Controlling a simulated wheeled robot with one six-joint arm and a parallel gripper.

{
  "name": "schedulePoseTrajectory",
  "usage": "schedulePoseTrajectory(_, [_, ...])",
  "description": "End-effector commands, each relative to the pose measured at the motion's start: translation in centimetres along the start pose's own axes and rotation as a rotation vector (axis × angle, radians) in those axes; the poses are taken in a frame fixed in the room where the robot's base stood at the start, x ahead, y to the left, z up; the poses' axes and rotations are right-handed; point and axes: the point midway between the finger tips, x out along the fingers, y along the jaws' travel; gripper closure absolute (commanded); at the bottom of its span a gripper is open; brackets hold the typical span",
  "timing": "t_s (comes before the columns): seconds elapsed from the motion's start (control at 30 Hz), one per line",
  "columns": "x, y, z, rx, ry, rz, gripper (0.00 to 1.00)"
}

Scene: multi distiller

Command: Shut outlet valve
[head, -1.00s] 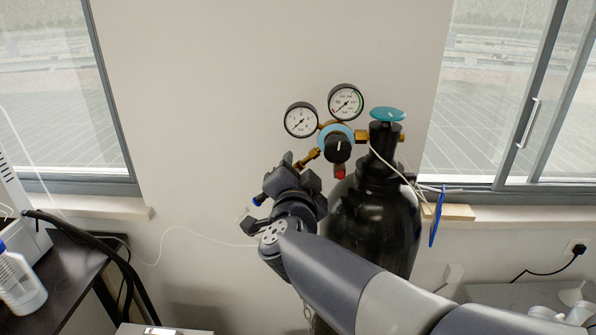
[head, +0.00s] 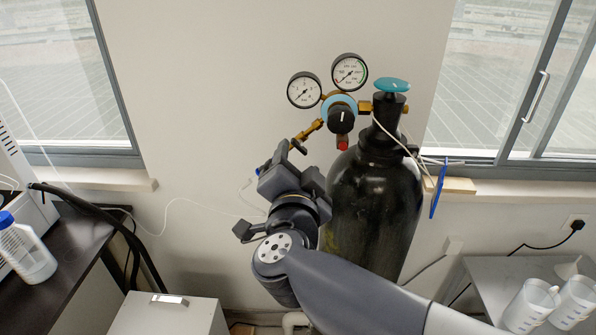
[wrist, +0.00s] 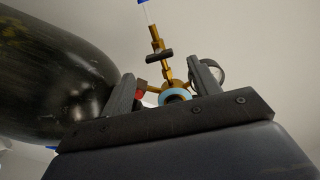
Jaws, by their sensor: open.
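The outlet valve is a small dark T-handle (head: 298,146) on the brass outlet pipe (head: 309,131), left of and below the regulator with its black knob (head: 341,119). In the wrist view the dark handle (wrist: 160,54) shows beyond the gap between my fingers, across the brass pipe (wrist: 157,40). My gripper (head: 291,179) is just below and left of the valve in the head view. In the wrist view my gripper (wrist: 168,70) has its fingers apart with nothing held. The valve appears clear of both fingers. The gripper body hides part of the hose end.
The black gas cylinder (head: 375,215) stands right beside my gripper, with a teal top handwheel (head: 392,86). Two gauges (head: 304,90) sit above the regulator. A thin white tube (head: 190,202) runs left along the wall. A white box (head: 168,314) is below left.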

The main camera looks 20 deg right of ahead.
Motion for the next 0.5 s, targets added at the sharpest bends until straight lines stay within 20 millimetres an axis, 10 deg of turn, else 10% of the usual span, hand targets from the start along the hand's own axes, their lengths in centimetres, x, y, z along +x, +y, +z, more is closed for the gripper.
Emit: schedulePoseTrajectory(0.5, [-3.0,0.0,0.0,0.0,0.0,0.0,0.42])
